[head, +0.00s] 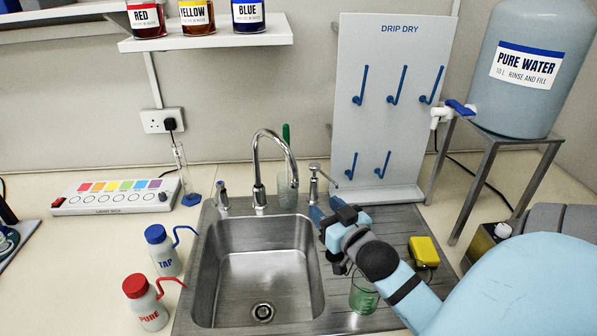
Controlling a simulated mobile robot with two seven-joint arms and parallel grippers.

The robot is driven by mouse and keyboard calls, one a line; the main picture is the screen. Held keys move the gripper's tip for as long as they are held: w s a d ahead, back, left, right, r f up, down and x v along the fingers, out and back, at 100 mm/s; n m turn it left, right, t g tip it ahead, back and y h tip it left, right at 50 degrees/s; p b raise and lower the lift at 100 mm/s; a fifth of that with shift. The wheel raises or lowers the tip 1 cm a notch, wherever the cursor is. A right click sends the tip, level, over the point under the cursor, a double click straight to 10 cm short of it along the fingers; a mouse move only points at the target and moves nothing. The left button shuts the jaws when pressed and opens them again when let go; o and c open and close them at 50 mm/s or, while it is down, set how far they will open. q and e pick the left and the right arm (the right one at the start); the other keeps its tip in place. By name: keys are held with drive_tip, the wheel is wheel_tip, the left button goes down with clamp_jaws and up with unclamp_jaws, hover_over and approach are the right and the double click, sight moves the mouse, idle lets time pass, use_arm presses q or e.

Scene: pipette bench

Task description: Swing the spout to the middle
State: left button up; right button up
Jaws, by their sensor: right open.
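The chrome gooseneck spout (271,138) stands behind the steel sink basin (262,262). It rises from its base, arches over, and its outlet end hangs to the right of the base, near the right part of the basin's back edge. My right gripper (318,214) is open at the basin's right back corner, just in front of the right tap (314,182) and to the right of the spout's outlet, apart from the spout. Whether it touches the tap I cannot tell. My left gripper is not in view.
A beaker with a green-handled brush (286,135) stands behind the spout. A green beaker (363,293) and a yellow sponge (424,251) are on the drainer, near my right arm. The left tap (221,197) and two wash bottles (162,252) (146,304) stand left.

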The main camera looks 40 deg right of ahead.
sight(296, 180)
drive_tip(key=p+x, duration=0.2)
drive_tip(key=x, duration=1)
drive_tip(key=shift+w+r, duration=0.15)
drive_tip(key=shift+w, duration=0.1)
drive_tip(key=shift+w+d, duration=0.2)
drive_tip(key=shift+w, duration=0.45)
drive_tip(key=shift+c, duration=0.4)
clamp_jaws()
